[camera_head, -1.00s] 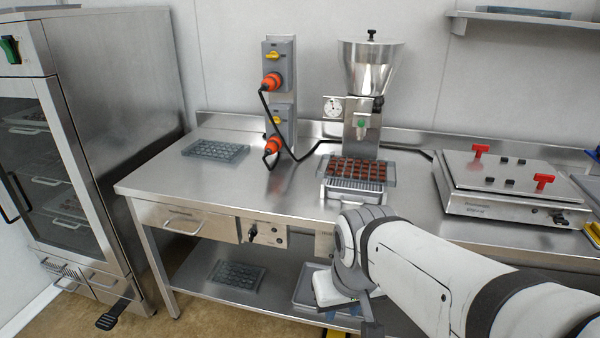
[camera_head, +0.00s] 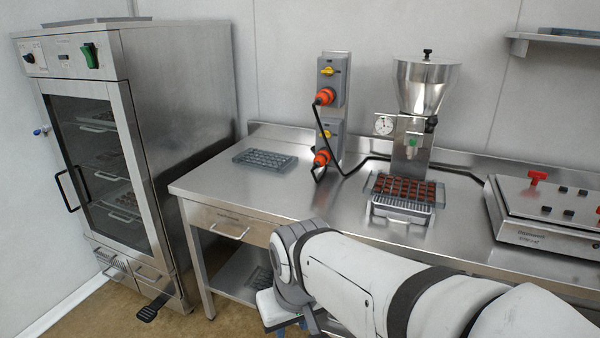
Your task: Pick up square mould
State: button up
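A clear, empty mould with rows of cavities (camera_head: 265,159) lies flat on the left part of the steel table. A second mould (camera_head: 262,278) lies on the lower shelf, partly hidden by my arm. A third mould (camera_head: 405,188), filled with brown pieces, sits on a rack under the hopper machine. I cannot tell from the cavities which is the square one. My gripper (camera_head: 290,318) hangs at the bottom of the view, in front of the table's front edge and apart from the table moulds. Its fingertips are not clearly seen.
A steel cabinet (camera_head: 180,110) with a glass door stands left of the table (camera_head: 310,190). Switch boxes (camera_head: 333,80) with orange plugs and a black cable stand behind. The hopper machine (camera_head: 425,90) and a flat unit with red handles (camera_head: 550,215) are right. The table's left front is clear.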

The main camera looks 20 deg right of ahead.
aim_at(414, 190)
jog(key=i, duration=0.85)
jog(key=z, duration=0.6)
jog(key=i, duration=0.65)
jog(key=z, duration=0.4)
jog(key=k, duration=0.95)
jog(key=z, duration=0.2)
jog(key=i, duration=0.9)
jog(key=u, duration=0.1)
